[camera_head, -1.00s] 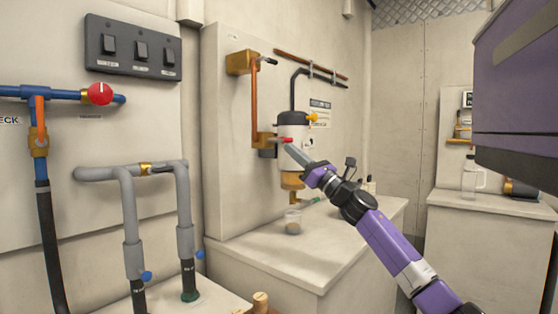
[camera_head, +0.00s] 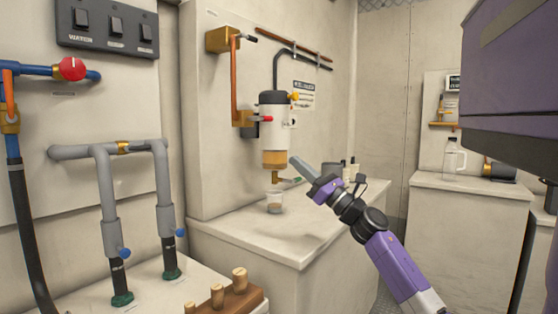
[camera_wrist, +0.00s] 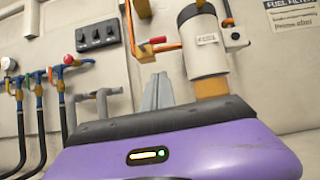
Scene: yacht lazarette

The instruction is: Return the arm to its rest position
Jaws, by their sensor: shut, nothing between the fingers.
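My purple and black arm reaches up from the lower right in the head view. My gripper (camera_head: 297,163) is shut and empty, its grey fingers pointing up and left. In the picture it lies just right of the lower part of the fuel filter (camera_head: 273,135), apart from it as far as I can tell. The wrist view shows the shut grey fingers (camera_wrist: 158,92) just left of the white filter body (camera_wrist: 203,48).
A small cup (camera_head: 275,203) stands on the white counter (camera_head: 300,235) under the filter. Grey pipes (camera_head: 105,185) with blue valves are at left. A wooden block with pegs (camera_head: 230,298) is at the lower front. A clear jug (camera_head: 453,158) stands on the right counter.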

